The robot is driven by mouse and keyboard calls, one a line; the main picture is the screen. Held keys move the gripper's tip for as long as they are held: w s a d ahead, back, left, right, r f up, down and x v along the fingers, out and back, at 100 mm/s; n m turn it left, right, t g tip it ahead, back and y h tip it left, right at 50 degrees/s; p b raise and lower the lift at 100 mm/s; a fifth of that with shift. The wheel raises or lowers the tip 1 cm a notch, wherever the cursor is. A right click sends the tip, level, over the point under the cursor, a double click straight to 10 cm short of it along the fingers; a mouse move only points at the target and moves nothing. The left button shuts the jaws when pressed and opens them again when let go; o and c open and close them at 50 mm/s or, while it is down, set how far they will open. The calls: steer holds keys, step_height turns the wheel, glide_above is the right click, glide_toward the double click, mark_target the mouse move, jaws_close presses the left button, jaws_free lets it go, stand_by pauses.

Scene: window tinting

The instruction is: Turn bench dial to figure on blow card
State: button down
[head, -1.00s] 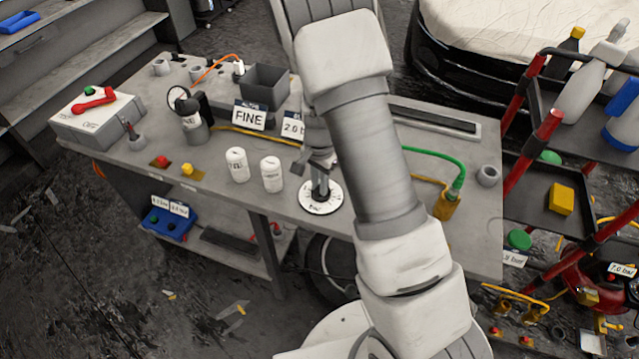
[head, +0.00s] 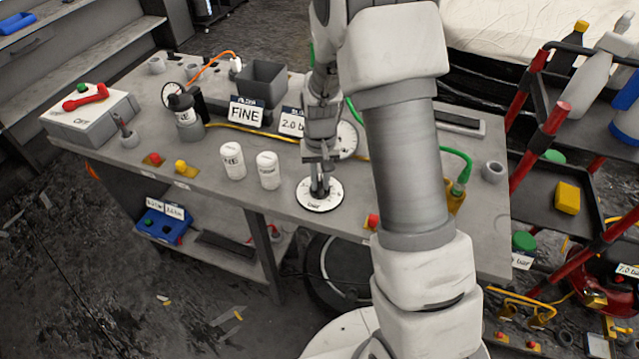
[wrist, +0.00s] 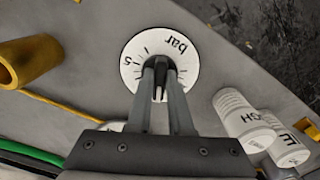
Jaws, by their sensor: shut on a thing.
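The bench dial (head: 304,201) is a round white disc with black marks and the word "bar", near the front edge of the bench. My gripper (head: 319,187) points down at it and is shut on its dark centre knob. In the wrist view both fingers (wrist: 160,78) close on the knob (wrist: 160,82), and the dial face (wrist: 133,68) shows a "1" and a "5". The exact pointer reading is hard to tell. The blow card (head: 291,122) stands behind, reading "2.0 b", its right side hidden by my arm.
Two white canisters (head: 232,160) (head: 268,170) stand just left of the dial. A "FINE" card (head: 246,112), a grey bin (head: 262,82) and a gauge (head: 347,139) are farther back. A red button (head: 372,221) is to the right. A red-framed cart (head: 538,150) stands beyond the bench's right end.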

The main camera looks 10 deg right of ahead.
mark_target(321, 184)
steer(key=shift+d+n+b, duration=0.1)
steer(key=shift+n+b, duration=0.3)
steer(key=shift+n, duration=0.9)
steer(key=c, duration=0.8)
jaws_free()
step_height(321, 184, up, 18)
steer(key=shift+f+p, duration=0.25)
steer(key=shift+p, duration=0.15)
